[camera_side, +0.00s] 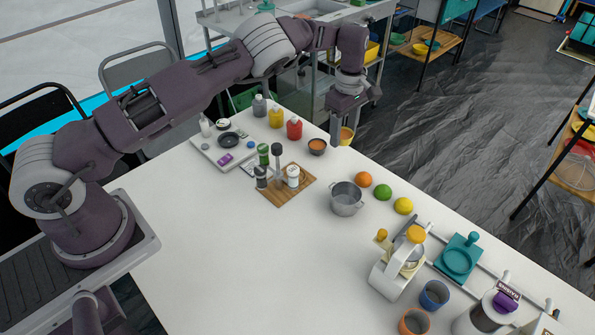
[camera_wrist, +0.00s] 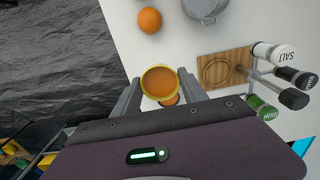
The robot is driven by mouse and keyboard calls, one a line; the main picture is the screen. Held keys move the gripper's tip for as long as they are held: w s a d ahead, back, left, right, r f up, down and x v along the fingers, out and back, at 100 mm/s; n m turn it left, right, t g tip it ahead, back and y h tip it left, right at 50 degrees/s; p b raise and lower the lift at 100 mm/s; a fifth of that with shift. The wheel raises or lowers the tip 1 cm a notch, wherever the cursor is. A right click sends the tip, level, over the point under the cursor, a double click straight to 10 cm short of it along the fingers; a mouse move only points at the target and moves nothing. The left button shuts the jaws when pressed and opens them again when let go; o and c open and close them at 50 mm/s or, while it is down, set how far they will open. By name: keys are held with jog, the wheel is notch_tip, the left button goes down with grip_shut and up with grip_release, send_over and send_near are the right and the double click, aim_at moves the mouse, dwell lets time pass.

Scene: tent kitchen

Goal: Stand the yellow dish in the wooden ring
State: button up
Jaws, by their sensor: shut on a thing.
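The yellow dish (camera_wrist: 146,87) has a brownish-orange inside and sits between my fingers in the wrist view. My gripper (camera_wrist: 160,92) is shut on it. In the side view my gripper (camera_side: 341,124) points down near the table's far edge, with part of the yellow dish (camera_side: 347,134) showing at its fingertips. The dish is held above the table and looks roughly upright. The wooden ring (camera_wrist: 204,72) shows as a round outline on the wooden board (camera_wrist: 237,55), to the right of the dish in the wrist view. The ring is hard to make out in the side view.
A shaker rack with salt (camera_side: 293,177) and herb (camera_side: 263,153) shakers stands at the wooden board (camera_side: 299,197). A dark bowl (camera_side: 317,151) with orange contents sits near my gripper. A metal pot (camera_side: 346,200) and several fruits stand to the right.

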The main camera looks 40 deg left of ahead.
jog(key=s+a+m, duration=0.1)
jog(key=s+m, duration=0.3)
jog(key=m, duration=0.1)
jog(key=s+a+f+m, duration=0.1)
jog(key=s+a+m, duration=0.1)
jog(key=s+m, duration=0.2)
jog(key=s+a+f+m, duration=0.1)
jog(key=s+a+m, duration=0.1)
jog(key=s+m, duration=0.2)
jog(key=shift+s+a+f+m, duration=0.1)
jog(key=shift+s+a+m, duration=0.15)
jog(key=shift+m, duration=0.65)
jog(key=shift+f, duration=2.65)
jog(key=shift+f, duration=0.2)
jog(key=shift+r, duration=0.65)
jog(key=shift+f, duration=0.8)
jog(key=shift+r, duration=0.1)
